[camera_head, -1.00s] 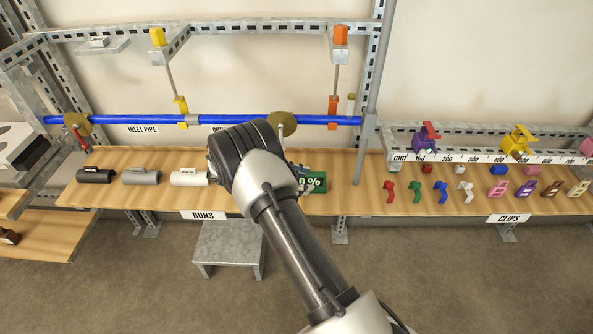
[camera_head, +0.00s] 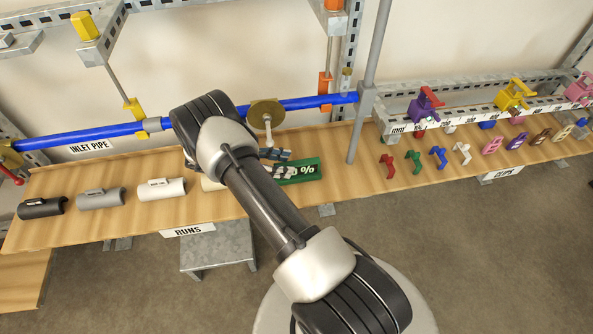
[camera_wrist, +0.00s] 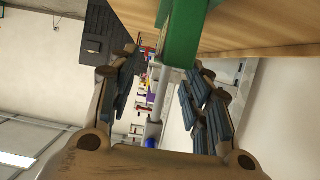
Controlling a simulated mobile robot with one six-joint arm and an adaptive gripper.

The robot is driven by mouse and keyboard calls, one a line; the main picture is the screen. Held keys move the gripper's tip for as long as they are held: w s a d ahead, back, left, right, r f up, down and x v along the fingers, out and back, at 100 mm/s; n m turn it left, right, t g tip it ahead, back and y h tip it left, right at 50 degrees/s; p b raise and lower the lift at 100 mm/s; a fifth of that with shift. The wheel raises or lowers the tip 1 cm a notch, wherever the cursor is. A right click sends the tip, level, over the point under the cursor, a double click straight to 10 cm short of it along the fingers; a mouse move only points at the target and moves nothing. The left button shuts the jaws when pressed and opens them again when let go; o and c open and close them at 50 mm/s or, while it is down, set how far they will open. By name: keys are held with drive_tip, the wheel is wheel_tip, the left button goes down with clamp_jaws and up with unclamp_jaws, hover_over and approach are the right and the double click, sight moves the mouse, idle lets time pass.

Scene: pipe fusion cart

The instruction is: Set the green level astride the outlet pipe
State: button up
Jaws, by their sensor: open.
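The green level (camera_head: 312,170), marked with a white % sign, lies on the wooden shelf right of my arm's wrist. In the wrist view a green block (camera_wrist: 186,32), apparently the level, shows at the top centre, beyond the fingers. My gripper (camera_head: 276,160) is open at the level's left part, partly hidden by my arm. In the wrist view its dark fingers (camera_wrist: 165,85) stand apart with nothing clearly held between them.
A brass-coloured disc (camera_head: 266,113) sits on the outlet pipe. An orange clamp (camera_head: 325,88) and a grey upright post (camera_head: 368,85) stand to its right. Black, grey and white pipe runs (camera_head: 161,188) lie left; several coloured clips (camera_head: 438,158) lie right.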

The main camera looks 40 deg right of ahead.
sight(293, 163)
drive_tip(key=x, duration=0.2)
drive_tip(key=b+x, duration=0.1)
drive_tip(key=x, duration=0.2)
drive_tip(key=shift+w+d+f+b, duration=0.2)
drive_tip(key=shift+d+f+b, duration=0.05)
drive_tip(key=shift+d+b, duration=0.2)
clamp_jaws()
